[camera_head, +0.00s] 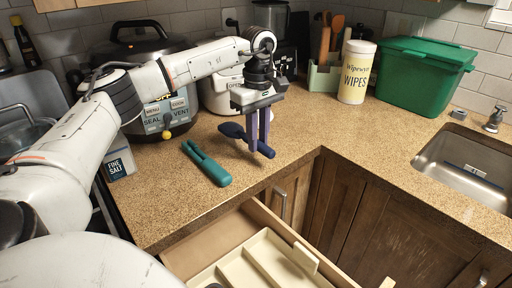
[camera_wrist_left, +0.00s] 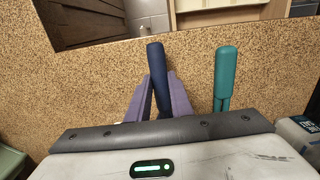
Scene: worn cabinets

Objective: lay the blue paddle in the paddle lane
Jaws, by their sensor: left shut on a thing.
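The dark blue paddle (camera_head: 284,153) is at the counter's surface behind the open drawer; its broad head (camera_head: 231,130) points left and its handle points right. I cannot tell whether it touches the counter. My left gripper (camera_head: 262,152) points down with its purple fingers shut on the paddle. In the left wrist view the blue handle (camera_wrist_left: 157,65) stands between the two fingers (camera_wrist_left: 159,105); the head is hidden there. The open drawer holds a cream tray (camera_head: 270,244) with dividers forming long lanes. I cannot tell which is the paddle lane. My right gripper is not in view.
A teal tool (camera_head: 205,163) lies on the counter left of the paddle, also in the left wrist view (camera_wrist_left: 227,70). A salt box (camera_head: 119,163), a cooker (camera_head: 160,95), a wipes tub (camera_head: 356,72) and a green bin (camera_head: 422,78) stand around. The counter's right-hand part before the bin is clear.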

